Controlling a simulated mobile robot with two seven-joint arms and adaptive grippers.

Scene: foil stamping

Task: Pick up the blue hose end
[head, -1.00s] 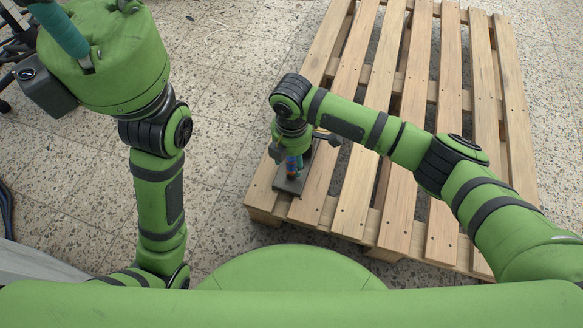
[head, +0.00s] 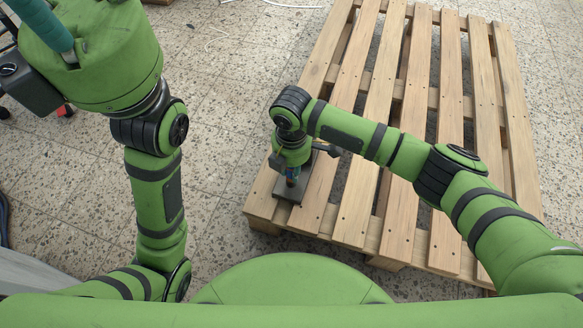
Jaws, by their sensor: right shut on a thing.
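My right gripper (head: 291,177) points down over the near left corner of the wooden pallet. It is small in the view and partly hidden by my own wrist. I cannot tell whether the piece touches the plate.
The wooden pallet (head: 408,205) fills the right half, with gaps between its slats. Speckled tile floor (head: 222,95) lies open between my left arm and the pallet. A thin white cable (head: 290,5) lies on the floor at the top.

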